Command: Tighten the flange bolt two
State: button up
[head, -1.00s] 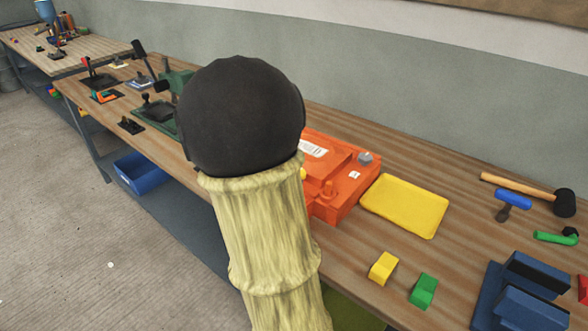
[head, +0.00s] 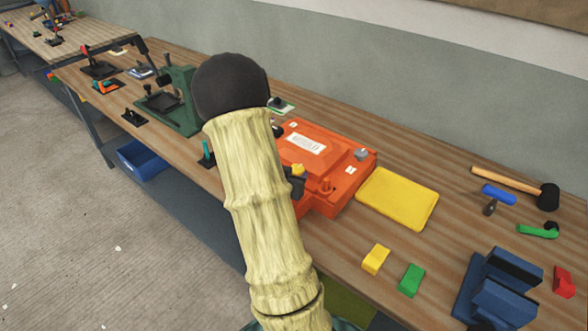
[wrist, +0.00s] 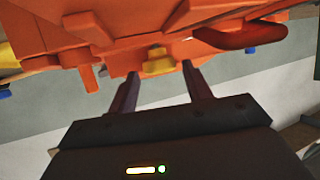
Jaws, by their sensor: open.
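The orange mould (head: 345,170) sits on the bench, partly hidden behind my arm in the head view. A small yellow bolt head (head: 298,170) shows on its near side beside my dark gripper (head: 295,186). In the wrist view the yellow bolt head (wrist: 157,62) lies just beyond and between the two fingertips of my gripper (wrist: 160,72). The fingers are apart, one on each side of it; I cannot tell whether they touch it. An orange peg (head: 326,187) and a grey knob (head: 361,154) stand on the mould's right part. No number is readable on the bolts.
A yellow tray (head: 398,198) lies right of the mould. Yellow (head: 376,259) and green (head: 411,280) blocks, a blue vise-like fixture (head: 497,290) and a mallet (head: 549,196) are farther right. A green press (head: 180,100) stands left. The bench front between mould and blocks is clear.

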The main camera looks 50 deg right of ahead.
jog(key=shift+w+d+f, duration=0.2)
jog(key=shift+d, duration=0.2)
jog(key=c, duration=0.7)
